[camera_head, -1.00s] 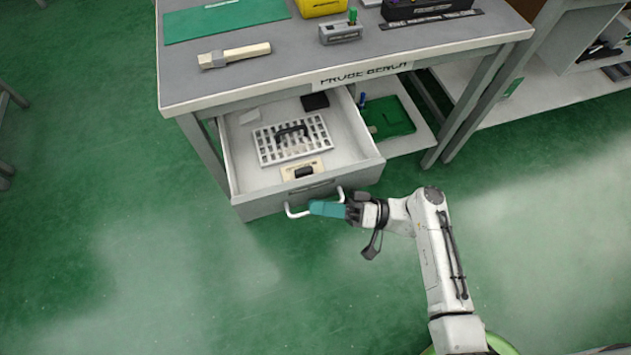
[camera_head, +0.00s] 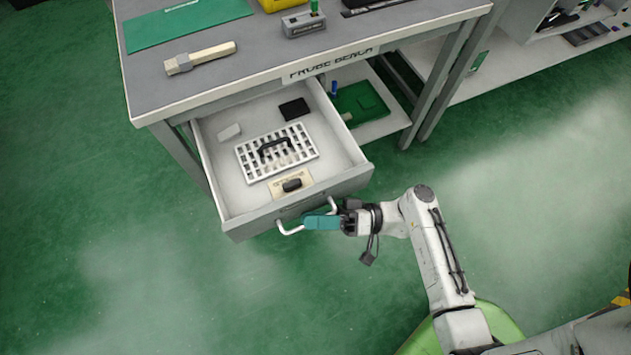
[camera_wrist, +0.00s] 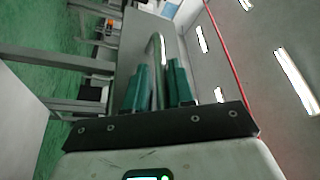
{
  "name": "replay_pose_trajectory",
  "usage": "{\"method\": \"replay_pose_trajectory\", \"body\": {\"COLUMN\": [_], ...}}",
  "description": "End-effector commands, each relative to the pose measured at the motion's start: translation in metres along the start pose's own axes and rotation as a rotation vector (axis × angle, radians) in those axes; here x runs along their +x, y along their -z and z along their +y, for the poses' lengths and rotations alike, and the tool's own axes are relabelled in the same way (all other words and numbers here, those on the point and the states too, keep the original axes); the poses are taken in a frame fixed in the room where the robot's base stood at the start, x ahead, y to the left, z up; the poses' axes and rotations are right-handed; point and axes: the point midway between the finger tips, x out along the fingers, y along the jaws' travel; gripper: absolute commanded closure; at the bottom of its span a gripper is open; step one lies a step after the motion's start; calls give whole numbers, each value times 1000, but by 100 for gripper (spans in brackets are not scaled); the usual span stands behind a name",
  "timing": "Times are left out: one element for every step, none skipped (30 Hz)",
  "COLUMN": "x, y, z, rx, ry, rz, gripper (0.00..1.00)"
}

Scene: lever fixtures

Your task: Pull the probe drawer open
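The probe drawer (camera_head: 338,188) stands pulled well out from under the bench marked "PROBE BENCH" (camera_head: 330,63). Its inside shows in the head view. A pale bar handle (camera_head: 291,230) is on its front. My gripper (camera_head: 318,222) has teal fingers and is at this handle, coming from the right. In the wrist view, the curved handle bar (camera_wrist: 158,62) runs between the two teal fingers of my gripper (camera_wrist: 158,85), which are closed in around it. The exact finger contact is partly hidden.
The drawer holds a white grid tray (camera_head: 306,150), a black block (camera_head: 294,108) and a small dark part on a tan plate (camera_head: 275,190). A shelf with a green board (camera_head: 360,103) is right of the drawer. The green floor (camera_head: 150,270) in front is clear.

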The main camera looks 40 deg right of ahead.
Motion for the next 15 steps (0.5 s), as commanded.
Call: {"method": "replay_pose_trajectory", "body": {"x": [0,0,0,0,0,-1,-3,-5,-10,-14,-18,-26,-31,-37,-45], "y": [0,0,0,0,0,0,0,0,1,1,1,1,1,1,1], "z": [0,0,0,0,0,0,0,0,0,0,1,1,1,1,1], "rx": [0,0,-1,-1,-1,-1,-1,-1,-1,0,0,0,0,-1,-1], "ry": [1,1,1,2,2,1,1,1,0,0,0,-1,-1,-1,-1], "rz": [0,0,0,0,0,0,0,0,1,1,1,2,2,2,2], "gripper": [77,77,77,77,77,77,77,77,77,77,77,77,77,77,77]}}
